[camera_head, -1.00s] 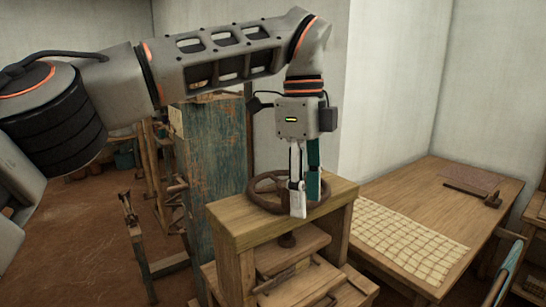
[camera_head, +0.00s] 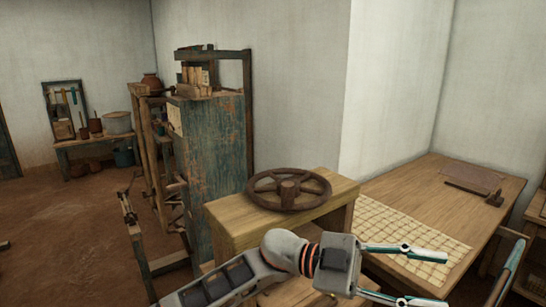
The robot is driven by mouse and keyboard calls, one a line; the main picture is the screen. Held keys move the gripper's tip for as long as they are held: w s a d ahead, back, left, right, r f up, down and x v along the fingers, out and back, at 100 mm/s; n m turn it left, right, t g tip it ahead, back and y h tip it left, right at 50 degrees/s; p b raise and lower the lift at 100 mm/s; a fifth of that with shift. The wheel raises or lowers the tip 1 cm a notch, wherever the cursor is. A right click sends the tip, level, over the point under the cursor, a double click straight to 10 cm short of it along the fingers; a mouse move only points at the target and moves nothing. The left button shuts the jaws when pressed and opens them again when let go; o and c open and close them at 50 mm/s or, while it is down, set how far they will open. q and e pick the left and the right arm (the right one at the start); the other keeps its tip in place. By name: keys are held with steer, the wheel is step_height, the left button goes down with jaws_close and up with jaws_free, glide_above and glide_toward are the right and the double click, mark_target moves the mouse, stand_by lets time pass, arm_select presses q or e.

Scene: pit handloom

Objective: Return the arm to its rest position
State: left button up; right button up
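My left gripper (camera_head: 437,280) is low in the head view, at the bottom right of centre. Its arm comes in from the bottom edge, left of centre, and the gripper points right. Its two fingers are spread apart with nothing between them. It is in front of the wooden stand (camera_head: 235,225) and apart from the dark spoked wheel (camera_head: 290,189) on the stand's top. My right gripper is not in view.
A wooden table (camera_head: 415,185) with a gridded cream cloth (camera_head: 400,232) stands at the right. A worn blue-green cabinet (camera_head: 215,150) stands behind the stand. A chair-like frame (camera_head: 512,262) is at the right edge. Brown floor (camera_head: 70,230) is open at the left.

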arm_select(q)
steer(key=w+a+f+n+t+h, duration=0.3)
steer(key=w+a+n+t+h, duration=0.4)
steer(key=n+t, duration=0.45)
steer(key=w+a+f+n+t+y, duration=0.3)
steer(key=a+f+n+t+y, duration=0.2)
steer(key=a+f+t, duration=0.15)
steer(key=w+a+f+n+t+y, duration=0.3)
steer(key=a+f+n+t+y, duration=0.25)
steer(key=f+t, duration=0.2)
steer(key=s+a+f+n+g+y, duration=0.1)
steer(key=s+a+f+g+y, duration=0.1)
steer(key=s+a+f+y, duration=0.2)
steer(key=s+a+f+n+g+y, duration=0.2)
steer(key=s+a+f, duration=0.6)
steer(key=a+f, duration=0.4)
steer(key=s+a+f+n+g+y, duration=0.1)
steer(key=s+a+f+y, duration=0.4)
steer(key=f, duration=0.9)
steer(key=s+a+g, duration=0.1)
steer(key=s+a, duration=0.1)
steer(key=a, duration=0.1)
steer(key=shift+a+f+n+y, duration=0.25)
steer(key=shift+f+n+y, duration=0.05)
steer(key=shift+f+y, duration=0.05)
steer(key=shift+s, duration=0.1)
